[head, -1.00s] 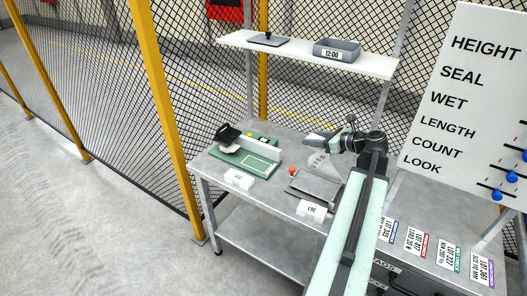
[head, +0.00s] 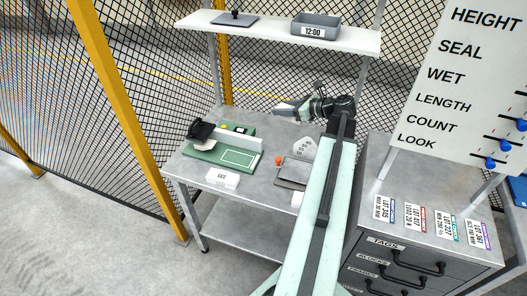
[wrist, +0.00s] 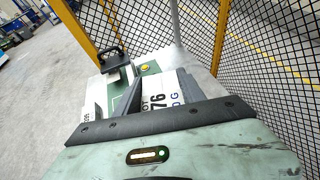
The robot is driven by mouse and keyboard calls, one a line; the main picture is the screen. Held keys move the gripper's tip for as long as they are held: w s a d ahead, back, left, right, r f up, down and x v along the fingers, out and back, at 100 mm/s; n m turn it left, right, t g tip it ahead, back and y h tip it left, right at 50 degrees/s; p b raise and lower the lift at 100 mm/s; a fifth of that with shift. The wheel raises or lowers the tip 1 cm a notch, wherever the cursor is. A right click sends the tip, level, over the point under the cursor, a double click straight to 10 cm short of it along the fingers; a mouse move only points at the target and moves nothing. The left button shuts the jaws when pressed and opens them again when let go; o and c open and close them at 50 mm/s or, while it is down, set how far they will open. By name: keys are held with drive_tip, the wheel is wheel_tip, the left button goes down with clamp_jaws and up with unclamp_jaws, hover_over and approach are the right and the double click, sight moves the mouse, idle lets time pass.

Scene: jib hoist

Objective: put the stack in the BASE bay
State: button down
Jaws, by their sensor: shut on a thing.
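My gripper (head: 284,106) is held above the back of the bench and is shut on a white labelled thing. In the wrist view my gripper (wrist: 160,84) holds this white labelled thing (wrist: 160,100) between dark fingers. Its black print reads in part "OT", "76" and "0 G". I cannot tell whether it is the stack, as its lower part is hidden by my gripper. No bay marked BASE can be read. A green fixture (head: 210,155) with a black handle and a pale bar stands at the left of the bench, below and left of my gripper.
A white numbered block (head: 222,178) sits at the bench front. An orange ball (head: 278,159) and a grey tray (head: 291,172) lie mid-bench. The shelf (head: 270,30) holds a grey bin (head: 316,26). A drawer cabinet (head: 415,255) and a sign board (head: 455,85) stand right. Mesh fencing surrounds.

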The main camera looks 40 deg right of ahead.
sight(279, 150)
drive_tip(key=f+n+y+b, duration=0.1)
drive_tip(key=f+b, duration=0.5)
drive_tip(key=a+f+n+y+b, duration=0.1)
drive_tip(key=f+b, duration=0.5)
drive_tip(key=f+g+y+b, duration=0.1)
drive_tip(key=f+b, duration=0.5)
drive_tip(key=shift+a+f+n, duration=0.15)
drive_tip(key=shift+a+n, duration=0.2)
drive_tip(key=shift+n, duration=0.05)
drive_tip(key=shift+s+r, duration=0.1)
drive_tip(key=shift+r, duration=0.2)
drive_tip(key=shift+f, duration=0.25)
drive_tip(key=c, duration=0.7)
unclamp_jaws()
drive_tip(key=shift+r, duration=0.1)
